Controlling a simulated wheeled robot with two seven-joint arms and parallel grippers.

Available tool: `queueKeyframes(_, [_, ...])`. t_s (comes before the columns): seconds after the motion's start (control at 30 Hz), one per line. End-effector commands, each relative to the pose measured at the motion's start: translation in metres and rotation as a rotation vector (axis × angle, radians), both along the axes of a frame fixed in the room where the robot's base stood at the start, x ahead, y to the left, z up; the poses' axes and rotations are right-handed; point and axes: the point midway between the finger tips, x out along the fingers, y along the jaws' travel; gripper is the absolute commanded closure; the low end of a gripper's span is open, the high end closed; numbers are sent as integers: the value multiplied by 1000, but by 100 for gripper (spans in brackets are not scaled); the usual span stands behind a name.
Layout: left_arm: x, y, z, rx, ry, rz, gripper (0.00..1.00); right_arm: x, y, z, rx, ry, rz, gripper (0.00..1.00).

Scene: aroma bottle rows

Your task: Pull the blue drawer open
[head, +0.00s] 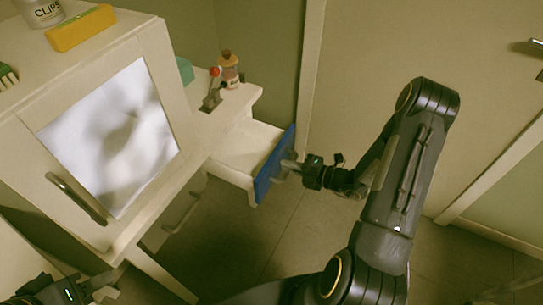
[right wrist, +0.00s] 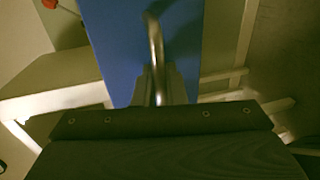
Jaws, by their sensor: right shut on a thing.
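The blue drawer front (head: 275,165) stands out from the white side table, with the pale inside of the drawer (head: 243,149) showing behind it. The drawer is open. My right gripper (head: 291,170) is shut on the metal drawer handle. In the right wrist view the blue front (right wrist: 118,45) fills the upper middle, and the curved handle (right wrist: 156,55) runs down between my fingers, whose tips are partly hidden.
A white cabinet (head: 160,52) with a mirror-like door panel and a bar handle (head: 76,198) stands at left. A small bottle (head: 229,72) and a red-topped item (head: 213,84) stand on the side table (head: 245,97). A yellow block (head: 82,28) lies on the cabinet. Floor in front of the drawer is clear.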

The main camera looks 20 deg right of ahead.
Motion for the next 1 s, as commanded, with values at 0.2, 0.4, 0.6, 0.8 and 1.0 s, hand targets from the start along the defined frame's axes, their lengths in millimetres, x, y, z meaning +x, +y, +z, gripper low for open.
queueKeyframes(0.2, [0, 0, 4, 0, 0, 0, 64, -17, -13, 0, 1, 0, -1, 100])
queueKeyframes(0.4, [0, 0, 4, 0, 0, 0, 64, -20, -15, 0, 0, 0, 2, 100])
queueKeyframes(0.6, [0, 0, 4, 0, 0, 0, 64, -19, -15, 0, 0, 0, 2, 100])
queueKeyframes(0.8, [0, 0, 4, 0, 0, 0, 64, -19, -15, 0, -1, 0, 1, 84])
queueKeyframes(1.0, [0, 0, 4, 0, 0, 0, 64, -23, -18, 1, -2, 0, -1, 84])
